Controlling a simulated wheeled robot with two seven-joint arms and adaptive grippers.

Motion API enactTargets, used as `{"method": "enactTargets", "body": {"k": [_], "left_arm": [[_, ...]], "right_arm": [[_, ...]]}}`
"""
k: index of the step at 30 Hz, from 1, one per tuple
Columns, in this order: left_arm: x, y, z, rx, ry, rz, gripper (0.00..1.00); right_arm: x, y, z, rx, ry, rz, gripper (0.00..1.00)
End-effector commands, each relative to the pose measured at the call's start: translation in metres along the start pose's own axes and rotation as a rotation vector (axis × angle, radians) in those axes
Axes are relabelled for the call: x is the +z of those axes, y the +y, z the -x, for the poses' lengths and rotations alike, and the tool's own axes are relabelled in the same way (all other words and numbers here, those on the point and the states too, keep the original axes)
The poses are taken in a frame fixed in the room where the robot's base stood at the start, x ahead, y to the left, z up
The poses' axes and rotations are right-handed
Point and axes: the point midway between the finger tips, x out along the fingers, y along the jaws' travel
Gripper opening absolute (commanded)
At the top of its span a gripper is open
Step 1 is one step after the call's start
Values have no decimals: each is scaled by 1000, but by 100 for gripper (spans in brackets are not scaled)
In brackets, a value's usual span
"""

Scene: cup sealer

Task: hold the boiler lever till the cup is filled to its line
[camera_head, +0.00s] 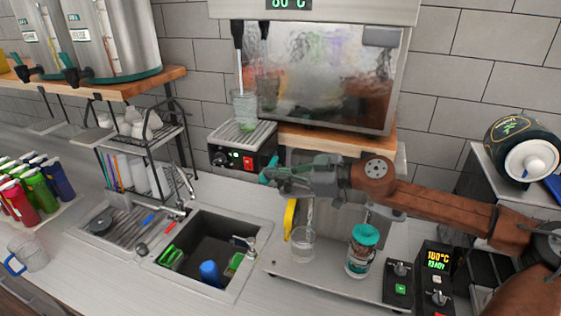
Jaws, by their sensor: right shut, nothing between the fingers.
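The steel boiler (330,75) stands at the back with a lit display (289,3) on top. A black tap part (238,34) hangs at its left front, with a thin pale line running down from it. A clear cup (243,108) with a greenish bottom stands below on the drip tray (243,138). I cannot make out its fill line or level. My right gripper (268,173) reaches in from the right, shut and empty. It is below and right of the drip tray, apart from the cup and tap. My left gripper is not in view.
A clear cup (303,243), a yellow part (290,217) and a teal-lidded jar (363,250) are beneath my right arm. The sink (206,250) lies front left, with a rack (140,155) behind it. A control box (435,268) stands at right.

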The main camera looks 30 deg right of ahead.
Motion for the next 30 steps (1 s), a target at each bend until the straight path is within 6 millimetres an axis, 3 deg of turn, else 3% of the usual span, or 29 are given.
{"method": "enactTargets", "body": {"k": [16, 19, 30], "left_arm": [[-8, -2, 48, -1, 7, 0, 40], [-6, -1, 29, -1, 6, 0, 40], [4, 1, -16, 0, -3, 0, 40]], "right_arm": [[-43, 4, 11, 2, 0, -1, 0], [-33, 5, 11, 5, -5, 1, 0], [-27, 9, 19, 9, -12, 0, 0]]}}
